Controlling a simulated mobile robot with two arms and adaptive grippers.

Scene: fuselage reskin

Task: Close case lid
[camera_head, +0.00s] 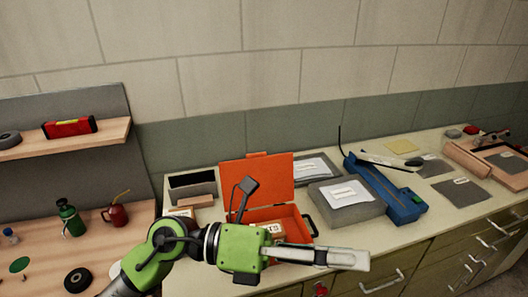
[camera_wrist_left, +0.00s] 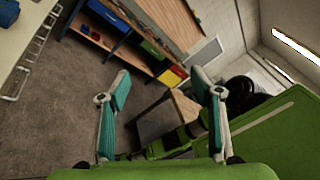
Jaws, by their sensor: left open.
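The orange case stands open on the counter in the head view, its lid (camera_head: 272,178) raised nearly upright at the back. The case base (camera_head: 303,222) is partly hidden behind my left arm, and some of its contents show inside. My left gripper (camera_head: 362,260) is in front of the case and to its right, over the counter's front edge. It points right, away from the lid. In the left wrist view, its two teal-padded fingers (camera_wrist_left: 160,82) are spread with nothing between them. The case is not in that view. My right gripper is not in view.
A grey box (camera_head: 345,205) and a blue tool (camera_head: 392,195) lie right of the case. A dark open bin (camera_head: 192,186) is to its left. The wrist view shows bare floor (camera_wrist_left: 75,85) and a shelf unit with coloured bins (camera_wrist_left: 155,48).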

